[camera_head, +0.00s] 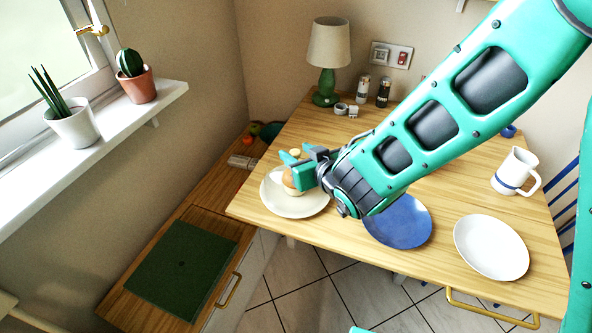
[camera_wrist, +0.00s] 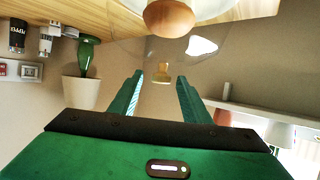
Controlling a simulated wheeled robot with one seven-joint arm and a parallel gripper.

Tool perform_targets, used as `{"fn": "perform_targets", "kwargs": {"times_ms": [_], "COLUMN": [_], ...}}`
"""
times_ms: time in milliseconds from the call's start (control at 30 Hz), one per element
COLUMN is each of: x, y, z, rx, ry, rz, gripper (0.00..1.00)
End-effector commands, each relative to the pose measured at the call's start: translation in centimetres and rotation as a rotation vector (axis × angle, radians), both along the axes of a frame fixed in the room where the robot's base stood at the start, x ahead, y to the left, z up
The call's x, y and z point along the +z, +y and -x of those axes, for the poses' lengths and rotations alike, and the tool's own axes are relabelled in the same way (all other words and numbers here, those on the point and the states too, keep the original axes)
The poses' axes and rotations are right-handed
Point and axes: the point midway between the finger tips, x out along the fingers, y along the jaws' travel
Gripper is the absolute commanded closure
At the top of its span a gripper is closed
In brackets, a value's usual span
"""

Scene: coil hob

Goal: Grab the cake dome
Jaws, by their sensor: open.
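The cake dome (camera_wrist: 130,52) is clear glass and shows only faintly in the wrist view, with a yellowish knob (camera_wrist: 162,74) on top. In the head view the knob (camera_head: 295,152) shows by my fingertips, and the glass is hard to make out. A brown rounded item (camera_wrist: 170,17) is seen through the glass, above the white plate (camera_head: 283,209). My gripper (camera_wrist: 160,76) is open, with the knob in line with the gap between its two green fingers. In the head view my gripper (camera_head: 291,166) is over the plate and partly hides the dome. I cannot tell whether the fingers touch the knob.
A blue plate (camera_head: 405,234) and another white plate (camera_head: 490,260) lie to the right on the wooden table. A green lamp (camera_head: 327,75), two shakers (camera_head: 383,92) and a white jug (camera_head: 513,170) stand farther back. A windowsill (camera_head: 105,125) with potted plants is at left.

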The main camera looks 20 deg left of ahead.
Motion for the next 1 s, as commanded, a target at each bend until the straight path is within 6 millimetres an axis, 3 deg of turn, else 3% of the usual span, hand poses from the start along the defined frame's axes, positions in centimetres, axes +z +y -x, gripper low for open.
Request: {"fn": "perform_targets", "kwargs": {"times_ms": [500, 800, 1000], "x": [-2.2, -2.3, -2.3], "y": [3.2, 3.4, 3.4], "z": [-3.5, -3.8, -3.8], "rx": [-0.001, -0.001, -0.001], "ry": [0.000, 0.000, 0.000], "rz": [0.000, 0.000, 0.000], "gripper": [0.57, 0.57, 1.00]}}
